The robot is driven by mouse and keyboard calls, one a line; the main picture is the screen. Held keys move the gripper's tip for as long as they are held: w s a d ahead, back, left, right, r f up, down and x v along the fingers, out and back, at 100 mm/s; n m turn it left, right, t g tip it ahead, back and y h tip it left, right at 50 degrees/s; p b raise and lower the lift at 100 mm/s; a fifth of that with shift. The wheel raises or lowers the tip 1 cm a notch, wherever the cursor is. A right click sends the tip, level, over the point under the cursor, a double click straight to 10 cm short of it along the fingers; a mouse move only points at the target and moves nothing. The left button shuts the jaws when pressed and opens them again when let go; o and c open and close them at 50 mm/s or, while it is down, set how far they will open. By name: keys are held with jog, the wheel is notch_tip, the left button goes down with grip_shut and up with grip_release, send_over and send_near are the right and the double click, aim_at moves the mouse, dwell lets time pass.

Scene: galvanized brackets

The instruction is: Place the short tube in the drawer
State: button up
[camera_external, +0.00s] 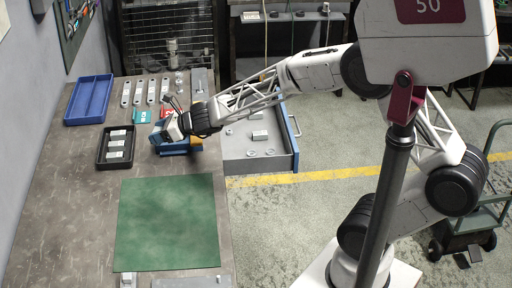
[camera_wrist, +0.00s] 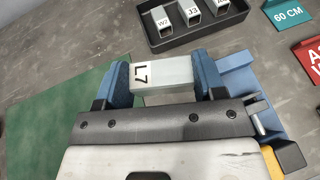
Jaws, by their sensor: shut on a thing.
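My gripper (camera_wrist: 163,78) is shut on a short, pale grey square tube (camera_wrist: 176,72) marked L7, with one blue finger pad at each end of it. In the external view my gripper (camera_external: 158,136) is over the workbench, left of the drawer, and the tube is hard to make out there. The drawer (camera_external: 238,165) is pulled open at the bench's right side. It has a grey inside and a blue front. A small grey block (camera_external: 259,134) and several flat rings lie in it.
A black tray (camera_external: 103,160) with three marked tubes stands left of my gripper. A blue and yellow object (camera_external: 190,146) is close beside it. Teal (camera_wrist: 287,13) and red (camera_wrist: 309,58) signs, grey brackets (camera_external: 151,91) and a blue bin (camera_external: 89,99) are behind. A green mat (camera_external: 168,225) lies in front.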

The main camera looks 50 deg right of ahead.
jog(key=w+d+r+m+t+h, duration=0.1)
jog(key=w+d+r+m+h, duration=0.5)
jog(key=w+d, duration=0.5)
notch_tip(320, 180, up, 3)
jog(key=shift+w+d+f+t+h, duration=0.1)
jog(key=shift+w+d+t+h, duration=0.25)
jog(key=shift+w, duration=0.7)
jog(key=shift+s+a, duration=0.1)
jog(key=shift+a, duration=0.15)
dwell(3.7)
